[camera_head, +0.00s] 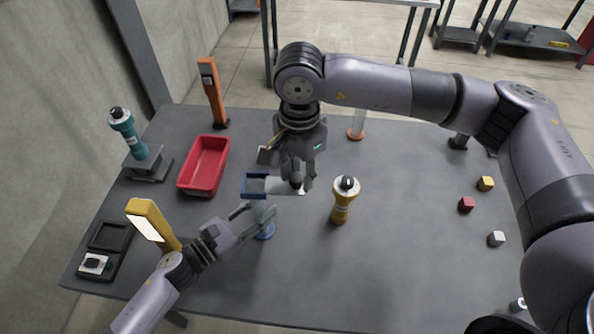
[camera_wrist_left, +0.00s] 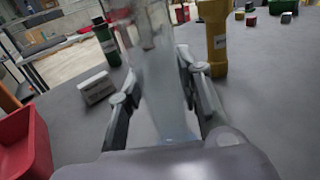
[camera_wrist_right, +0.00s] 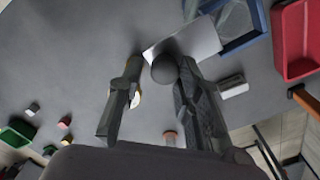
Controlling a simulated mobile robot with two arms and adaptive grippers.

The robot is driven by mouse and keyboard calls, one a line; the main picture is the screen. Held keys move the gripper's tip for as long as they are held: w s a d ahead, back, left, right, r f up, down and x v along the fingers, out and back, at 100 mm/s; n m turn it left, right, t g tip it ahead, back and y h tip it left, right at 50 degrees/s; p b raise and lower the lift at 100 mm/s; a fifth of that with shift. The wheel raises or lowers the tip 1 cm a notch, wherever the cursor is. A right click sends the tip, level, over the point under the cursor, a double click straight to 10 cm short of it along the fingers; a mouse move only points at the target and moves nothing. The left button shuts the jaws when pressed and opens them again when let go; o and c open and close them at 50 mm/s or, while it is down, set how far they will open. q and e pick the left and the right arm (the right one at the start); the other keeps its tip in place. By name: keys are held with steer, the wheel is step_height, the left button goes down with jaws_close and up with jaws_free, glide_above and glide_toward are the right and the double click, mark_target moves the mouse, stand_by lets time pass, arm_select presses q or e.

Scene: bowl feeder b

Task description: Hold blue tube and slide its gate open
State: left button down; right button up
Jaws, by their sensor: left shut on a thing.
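The blue tube is a clear upright tube with a blue base (camera_head: 264,232); its clear wall fills the middle of the left wrist view (camera_wrist_left: 158,75). A blue square frame (camera_head: 255,186) sits at its top. The gate, a pale flat plate (camera_head: 285,186), sticks out to the right of the frame; it also shows in the right wrist view (camera_wrist_right: 190,42), with a dark round knob (camera_wrist_right: 165,68). My left gripper (camera_head: 258,214) is shut on the tube below the frame. My right gripper (camera_head: 298,182) is open over the plate, the knob between its fingers, closer to one.
A yellow bottle-like tube (camera_head: 343,203) stands just right of the grippers. A red tray (camera_head: 204,165) and a yellow post (camera_head: 152,222) are at left. An orange-based clear tube (camera_head: 357,128) stands behind. Small cubes (camera_head: 466,204) lie at right. The front middle of the table is clear.

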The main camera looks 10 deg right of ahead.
mark_target(299, 178)
steer(key=shift+o, duration=1.2)
step_height(299, 178, up, 12)
arm_select(q)
steer(key=c, duration=1.1)
jaws_free()
steer(key=shift+o, duration=0.2)
